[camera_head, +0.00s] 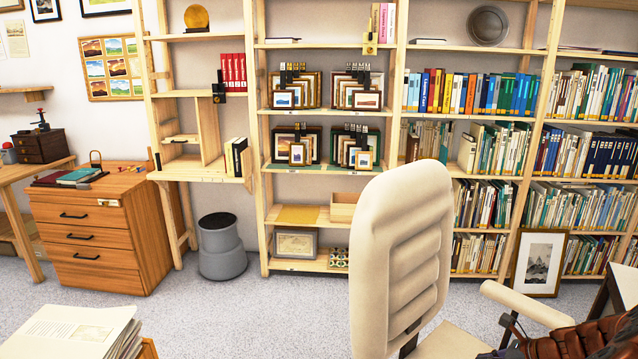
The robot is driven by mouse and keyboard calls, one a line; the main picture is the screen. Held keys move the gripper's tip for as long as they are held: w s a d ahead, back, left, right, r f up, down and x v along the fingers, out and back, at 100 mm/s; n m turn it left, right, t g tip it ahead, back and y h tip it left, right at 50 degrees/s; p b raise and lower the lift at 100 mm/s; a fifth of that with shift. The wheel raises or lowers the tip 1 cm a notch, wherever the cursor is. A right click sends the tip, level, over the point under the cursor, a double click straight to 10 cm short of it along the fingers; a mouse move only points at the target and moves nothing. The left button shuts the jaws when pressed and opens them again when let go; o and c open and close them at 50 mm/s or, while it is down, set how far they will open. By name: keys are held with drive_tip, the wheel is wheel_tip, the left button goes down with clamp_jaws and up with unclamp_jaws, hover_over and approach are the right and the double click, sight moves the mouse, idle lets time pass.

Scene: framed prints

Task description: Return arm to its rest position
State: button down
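My gripper and arm do not show clearly anywhere in the head view. I cannot see whether the gripper holds anything. Small framed prints (296,90) stand in rows on the middle shelves of the wooden shelving unit (262,150). Another framed print (296,243) leans on its bottom shelf. A larger framed print (540,262) stands on the floor against the bookcase at the right.
A cream office chair (402,255) fills the centre foreground, its armrest (530,304) reaching right. A brown ribbed object (585,342) is cut off at the bottom right. A paper stack (75,332), grey stool (222,248) and drawer cabinet (95,240) stand left. Carpet (245,310) is clear between.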

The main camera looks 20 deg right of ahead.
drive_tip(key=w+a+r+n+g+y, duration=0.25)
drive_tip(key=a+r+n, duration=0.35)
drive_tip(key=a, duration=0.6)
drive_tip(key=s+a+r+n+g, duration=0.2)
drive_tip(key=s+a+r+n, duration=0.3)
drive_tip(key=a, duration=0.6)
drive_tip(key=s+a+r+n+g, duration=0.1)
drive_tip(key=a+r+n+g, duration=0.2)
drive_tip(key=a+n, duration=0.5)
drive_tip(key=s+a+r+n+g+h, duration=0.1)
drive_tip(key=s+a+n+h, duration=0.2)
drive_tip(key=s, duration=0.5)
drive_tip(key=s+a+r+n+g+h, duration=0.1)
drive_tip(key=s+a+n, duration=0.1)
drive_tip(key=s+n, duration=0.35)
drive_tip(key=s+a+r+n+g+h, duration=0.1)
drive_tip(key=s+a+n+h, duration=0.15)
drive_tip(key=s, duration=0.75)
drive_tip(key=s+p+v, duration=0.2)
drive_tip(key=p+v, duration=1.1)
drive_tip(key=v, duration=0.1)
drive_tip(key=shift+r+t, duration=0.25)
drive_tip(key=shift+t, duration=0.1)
